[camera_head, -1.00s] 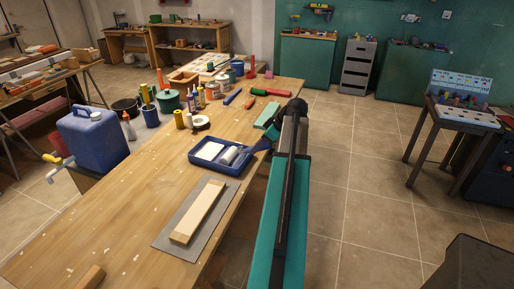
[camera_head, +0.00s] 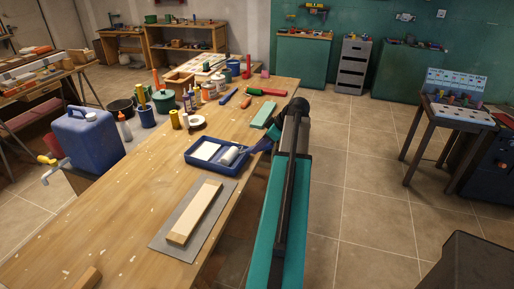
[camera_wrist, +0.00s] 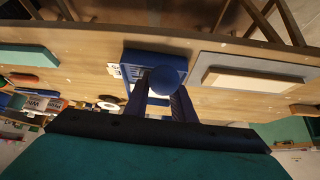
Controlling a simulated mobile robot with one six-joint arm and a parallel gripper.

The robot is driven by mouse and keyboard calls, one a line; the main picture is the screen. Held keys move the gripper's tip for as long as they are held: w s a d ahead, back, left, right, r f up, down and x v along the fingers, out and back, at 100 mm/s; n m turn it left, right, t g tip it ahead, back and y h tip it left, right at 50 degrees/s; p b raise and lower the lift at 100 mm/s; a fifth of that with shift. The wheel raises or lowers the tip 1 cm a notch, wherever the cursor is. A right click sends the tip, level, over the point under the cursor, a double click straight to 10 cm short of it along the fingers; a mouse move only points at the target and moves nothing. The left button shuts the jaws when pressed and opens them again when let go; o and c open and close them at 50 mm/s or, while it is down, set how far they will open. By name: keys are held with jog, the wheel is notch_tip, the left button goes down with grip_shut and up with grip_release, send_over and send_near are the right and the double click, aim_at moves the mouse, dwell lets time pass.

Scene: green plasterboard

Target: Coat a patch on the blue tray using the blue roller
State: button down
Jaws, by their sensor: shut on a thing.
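The blue tray (camera_head: 190,162) lies on the wooden bench near its right edge, with a pale patch (camera_head: 206,151) in its left part. The blue roller's light grey sleeve (camera_head: 230,156) rests over the right part of the tray; I cannot tell whether it touches the bottom. My gripper (camera_head: 263,146) is shut on the roller's handle at the tray's right side. In the wrist view, the round blue handle end (camera_wrist: 164,80) sits between my two fingers. The blue tray (camera_wrist: 178,62) is behind it, and the handle hides much of it and the sleeve.
A wooden block (camera_head: 196,212) lies on a grey sheet (camera_head: 218,212) in front of the tray. A green block (camera_head: 264,114) lies behind it. Tape rolls (camera_head: 197,122), bottles and cans crowd the bench's far left. A blue jerrycan (camera_head: 90,140) stands at left. The front bench surface is mostly clear.

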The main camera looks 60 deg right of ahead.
aim_at(267, 147)
jog(key=shift+s+d+r, duration=0.1)
jog(key=shift+s, duration=0.4)
jog(key=shift+s+d, duration=0.1)
jog(key=shift+s, duration=0.5)
jog(key=shift+s+d+r+b, duration=0.15)
jog(key=shift+s+b, duration=0.15)
jog(key=shift+s, duration=0.35)
dwell(0.4)
jog(key=shift+w, duration=0.1)
jog(key=shift+w, duration=0.6)
